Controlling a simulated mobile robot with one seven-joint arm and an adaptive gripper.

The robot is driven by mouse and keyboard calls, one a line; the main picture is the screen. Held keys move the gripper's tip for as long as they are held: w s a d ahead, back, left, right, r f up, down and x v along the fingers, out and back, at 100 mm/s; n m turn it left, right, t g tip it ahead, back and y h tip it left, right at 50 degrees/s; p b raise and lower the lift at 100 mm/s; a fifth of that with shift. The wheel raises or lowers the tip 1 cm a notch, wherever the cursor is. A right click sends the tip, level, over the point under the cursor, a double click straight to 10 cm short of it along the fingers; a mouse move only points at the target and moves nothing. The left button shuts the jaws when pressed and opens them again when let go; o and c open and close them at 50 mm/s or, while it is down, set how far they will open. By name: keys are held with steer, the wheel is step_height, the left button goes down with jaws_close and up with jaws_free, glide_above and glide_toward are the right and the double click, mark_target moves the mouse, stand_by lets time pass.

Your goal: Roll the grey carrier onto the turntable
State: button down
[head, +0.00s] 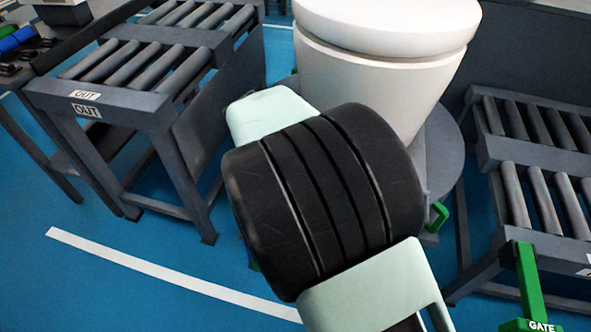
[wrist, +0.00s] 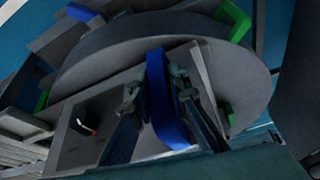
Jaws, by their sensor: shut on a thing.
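In the wrist view my gripper (wrist: 158,98) is shut on an upright blue bar (wrist: 166,110), with one finger on each side. Behind it lies the round grey turntable (wrist: 110,60), with green pieces at its rim. Which grey surface belongs to the carrier I cannot tell. My arm covers the lower left of the toilet and hides my gripper and the blue bar there.
A roller conveyor marked OUT (head: 130,70) stands at the left. Another roller conveyor (head: 535,190) stands at the right, with a green post marked GATE (head: 530,285) in front. A green piece (head: 437,215) shows below the disc. Blue floor (head: 120,270) with a white line lies at front left.

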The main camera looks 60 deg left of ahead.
steer(key=shift+s+a, duration=0.6)
steer(key=shift+s, duration=0.05)
steer(key=c, duration=1.8)
jaws_free()
steer(key=shift+c, duration=0.2)
steer(key=v, duration=1.2)
